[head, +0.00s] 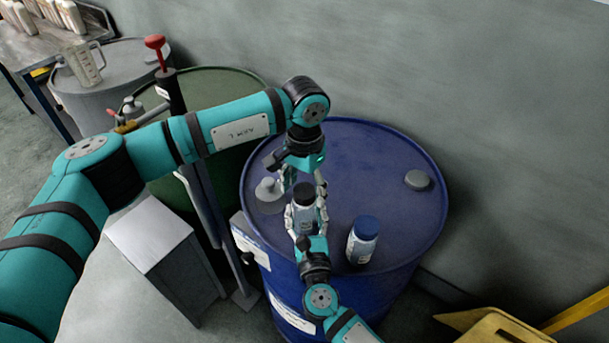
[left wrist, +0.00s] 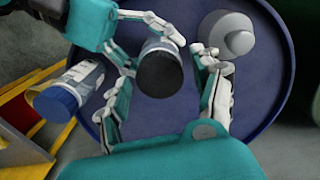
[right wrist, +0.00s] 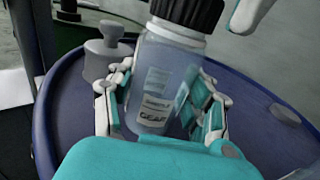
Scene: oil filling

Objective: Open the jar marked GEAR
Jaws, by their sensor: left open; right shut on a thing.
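The jar marked GEAR (right wrist: 155,95) is clear with a black lid (right wrist: 187,12), and its label faces the right wrist camera. My right gripper (head: 305,212) is shut around the jar's body and holds it roughly upright over the blue drum (head: 385,165). The black lid (left wrist: 160,72) is on the jar. My left gripper (left wrist: 160,88) is open, its fingers apart on either side of the lid in the left wrist view. I cannot tell whether they touch it. In the head view my left gripper (head: 302,178) is directly above the jar.
A second jar with a blue lid (head: 363,240) stands on the drum's near edge. A grey spouted fitting (head: 268,190) is close left of the held jar. A grey cap (head: 418,180) lies at the drum's right. A green drum (head: 225,90) with a red-handled pump (head: 155,42) stands behind left.

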